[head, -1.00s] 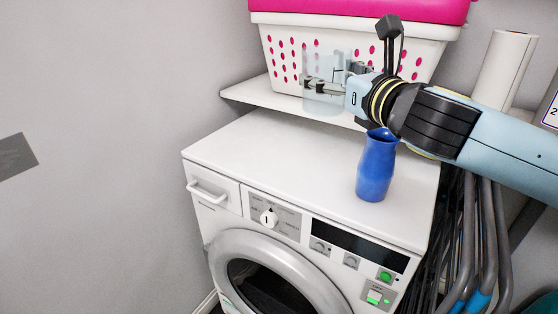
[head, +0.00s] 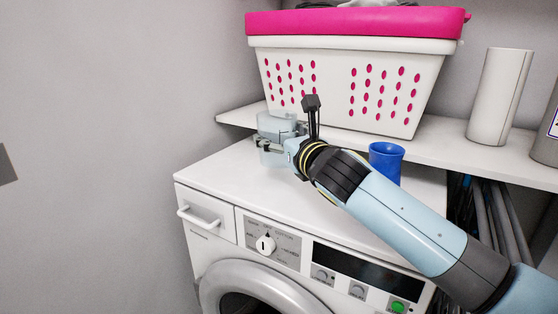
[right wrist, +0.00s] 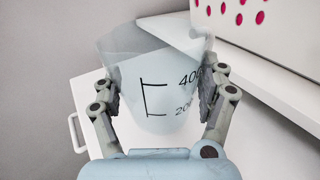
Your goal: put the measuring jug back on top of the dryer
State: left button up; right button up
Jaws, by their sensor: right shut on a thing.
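The measuring jug (head: 275,126) is clear and see-through, with dark scale marks. It also shows upright in the right wrist view (right wrist: 150,68). My right gripper (head: 272,146) is shut on it, with one finger on each side of its wall in the wrist view (right wrist: 158,100). The jug is over the back left part of the white dryer top (head: 228,178). I cannot tell whether its base touches the surface. My left gripper is not in view.
A blue vase (head: 386,160) stands on the dryer top to the right, partly hidden behind my right arm. The dryer's front left top is clear.

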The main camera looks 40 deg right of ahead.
aim_at(279, 156)
jog(key=shift+w+f, duration=0.2)
jog(key=shift+w, duration=0.1)
notch_tip(279, 156, down, 4)
jog(key=shift+f+b, duration=0.1)
jog(key=shift+b, duration=1.15)
jog(key=o, duration=1.3)
jog(key=shift+o, duration=0.2)
